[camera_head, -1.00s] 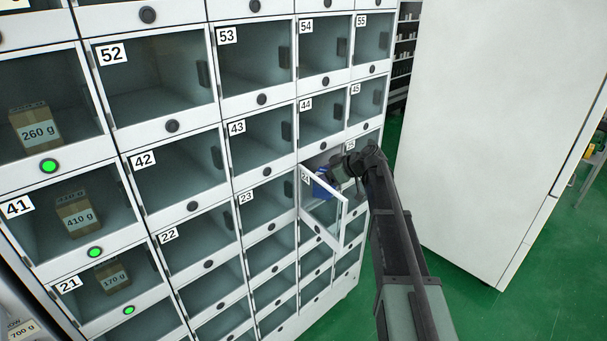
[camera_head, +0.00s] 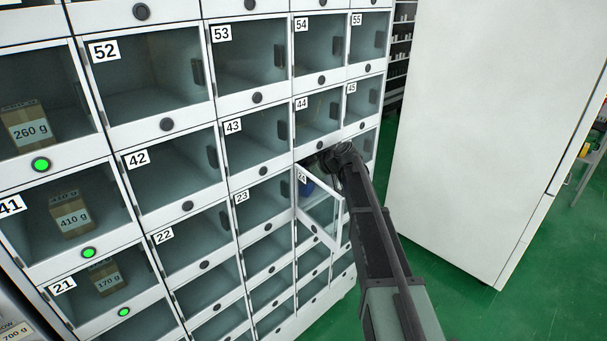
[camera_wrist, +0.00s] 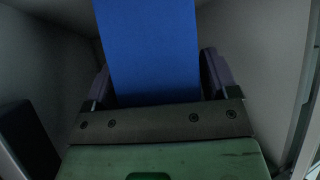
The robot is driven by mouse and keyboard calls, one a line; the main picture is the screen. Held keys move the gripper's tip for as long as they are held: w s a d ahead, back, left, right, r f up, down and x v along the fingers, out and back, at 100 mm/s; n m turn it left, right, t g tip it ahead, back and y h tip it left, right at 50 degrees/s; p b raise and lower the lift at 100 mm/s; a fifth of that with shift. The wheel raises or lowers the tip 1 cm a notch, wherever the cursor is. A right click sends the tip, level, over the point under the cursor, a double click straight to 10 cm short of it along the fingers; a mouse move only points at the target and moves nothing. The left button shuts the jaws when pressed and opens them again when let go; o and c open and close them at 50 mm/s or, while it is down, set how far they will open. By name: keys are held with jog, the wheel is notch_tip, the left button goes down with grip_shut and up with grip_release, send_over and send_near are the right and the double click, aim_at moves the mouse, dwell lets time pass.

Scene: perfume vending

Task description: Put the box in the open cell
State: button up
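The blue box (camera_wrist: 150,50) stands between the two fingers of my gripper (camera_wrist: 157,85) in the wrist view, with a finger close against each side. Its far end runs out of the top of that view. In the head view a small part of the blue box (camera_head: 306,187) shows behind the glass door (camera_head: 320,212) of cell 24, which is swung open. My wrist is at the mouth of this open cell (camera_head: 312,164), and the fingers are hidden there. Grey cell walls stand on both sides of the box in the wrist view.
The open door stands out just left of and below my arm. Closed cells surround the open one, and some at the left hold brown boxes (camera_head: 72,217) beside green lights. A tall white cabinet (camera_head: 490,130) stands to the right, with green floor between.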

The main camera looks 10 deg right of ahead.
jog(key=shift+o, duration=0.6)
jog(key=shift+r, duration=0.1)
jog(key=shift+d+r+p, duration=0.1)
jog(key=shift+r+p, duration=0.15)
jog(key=shift+p, duration=0.1)
jog(key=s+d, duration=0.7)
jog(key=d, duration=0.3)
jog(key=shift+s+d+r, duration=0.15)
jog(key=shift+s+d, duration=0.05)
jog(key=shift+s, duration=0.05)
